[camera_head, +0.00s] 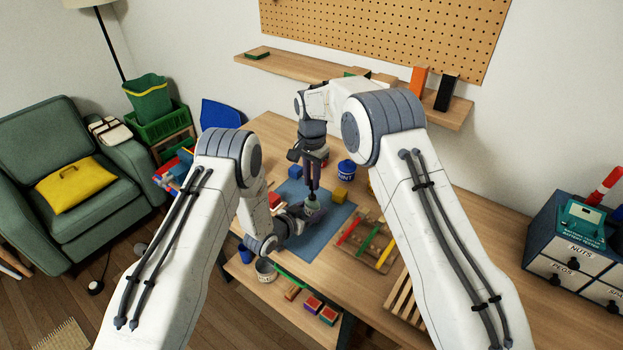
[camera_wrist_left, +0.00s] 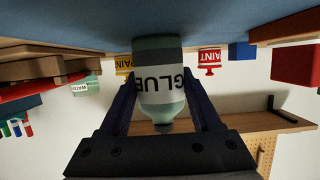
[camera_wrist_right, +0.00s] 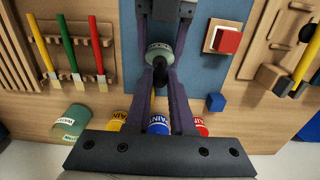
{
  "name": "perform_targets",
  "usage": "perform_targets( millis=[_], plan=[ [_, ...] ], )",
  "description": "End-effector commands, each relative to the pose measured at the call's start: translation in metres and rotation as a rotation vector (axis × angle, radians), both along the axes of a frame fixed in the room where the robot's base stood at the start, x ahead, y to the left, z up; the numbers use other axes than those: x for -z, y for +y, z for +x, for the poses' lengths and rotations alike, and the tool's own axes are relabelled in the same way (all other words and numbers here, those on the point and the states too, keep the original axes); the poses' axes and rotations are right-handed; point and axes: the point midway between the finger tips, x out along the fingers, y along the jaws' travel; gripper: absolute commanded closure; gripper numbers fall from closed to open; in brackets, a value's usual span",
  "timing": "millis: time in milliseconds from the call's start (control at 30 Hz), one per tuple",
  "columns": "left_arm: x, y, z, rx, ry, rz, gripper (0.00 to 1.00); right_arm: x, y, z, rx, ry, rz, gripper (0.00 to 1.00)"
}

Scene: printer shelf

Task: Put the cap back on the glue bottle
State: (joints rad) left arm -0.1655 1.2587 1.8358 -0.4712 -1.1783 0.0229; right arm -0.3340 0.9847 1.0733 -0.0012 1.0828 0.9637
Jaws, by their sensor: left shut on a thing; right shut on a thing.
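The glue bottle (camera_wrist_left: 163,85), pale green with a white GLUE label, stands on the blue mat (camera_head: 325,235). In the head view, the bottle (camera_head: 313,205) is partly hidden. My left gripper (camera_head: 306,212) is shut around the bottle's sides from the left; its fingers also show in the left wrist view (camera_wrist_left: 163,95). My right gripper (camera_head: 313,188) points down from above, its fingertips closed on a small dark cap (camera_wrist_right: 160,66). In the right wrist view the cap lines up over the bottle top (camera_wrist_right: 158,50). I cannot tell whether they touch.
A wooden rack with coloured brushes (camera_head: 362,243) lies to the right. A red block on a pale base (camera_wrist_right: 226,40) lies on the mat.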

Motion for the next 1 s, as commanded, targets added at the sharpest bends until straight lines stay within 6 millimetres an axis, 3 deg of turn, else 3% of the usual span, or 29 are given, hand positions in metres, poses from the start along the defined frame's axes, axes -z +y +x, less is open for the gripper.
perform_targets(
  millis=[400, 1000],
  plan=[
    [-0.001, 0.000, 0.000, 0.000, -0.002, 0.000, 1.00, 0.018, 0.000, 0.000, 0.000, 0.001, 0.000, 1.00],
    [-0.001, 0.000, 0.000, 0.000, -0.002, -0.001, 1.00, 0.019, 0.000, 0.000, 0.000, 0.000, 0.000, 1.00]
  ],
)
